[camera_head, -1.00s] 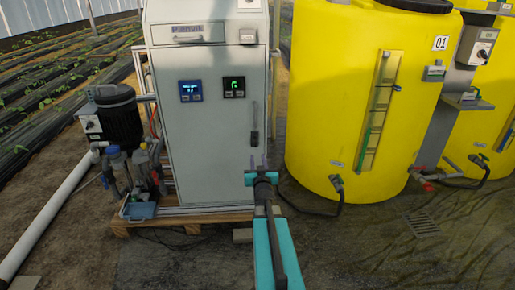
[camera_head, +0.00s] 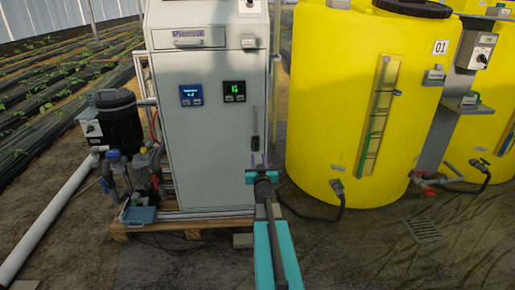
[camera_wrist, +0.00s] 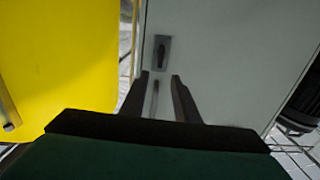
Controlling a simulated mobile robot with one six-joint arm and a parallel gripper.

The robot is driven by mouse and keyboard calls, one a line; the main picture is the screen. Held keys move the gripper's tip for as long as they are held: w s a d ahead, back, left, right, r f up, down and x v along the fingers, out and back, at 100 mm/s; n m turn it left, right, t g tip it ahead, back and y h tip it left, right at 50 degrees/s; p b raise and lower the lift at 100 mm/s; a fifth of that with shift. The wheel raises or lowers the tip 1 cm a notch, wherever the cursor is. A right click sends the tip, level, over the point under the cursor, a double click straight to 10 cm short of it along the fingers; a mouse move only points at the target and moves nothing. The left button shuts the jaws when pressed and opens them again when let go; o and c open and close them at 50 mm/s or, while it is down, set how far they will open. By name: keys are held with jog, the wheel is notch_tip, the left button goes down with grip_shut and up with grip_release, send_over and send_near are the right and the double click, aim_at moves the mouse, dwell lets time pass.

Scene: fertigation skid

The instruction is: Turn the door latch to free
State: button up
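The door latch (camera_head: 255,142) is a small dark plate with a slim upright bar above it, near the right edge of the grey cabinet door (camera_head: 210,150). In the wrist view the latch plate (camera_wrist: 161,50) shows just beyond my fingertips, with a dark centre. A slim grey bar (camera_wrist: 154,98) appears between the fingers. My gripper (camera_head: 258,161) is just below the latch in the head view. In the wrist view my gripper (camera_wrist: 158,80) has its two dark fingers apart, with nothing visibly clamped. Contact with the bar cannot be told.
A yellow tank (camera_head: 350,100) stands close to the right of the cabinet. A black pump (camera_head: 120,125) with pipes is on the left. The cabinet stands on a wooden pallet (camera_head: 190,226). A hose (camera_head: 315,211) lies on the floor before the tank. The front floor is mostly clear.

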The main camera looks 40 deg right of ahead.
aim_at(256, 145)
jog(key=shift+b+x, duration=0.7)
jog(key=shift+x, duration=4.65)
grip_shut()
jog(key=shift+s+d, duration=0.1)
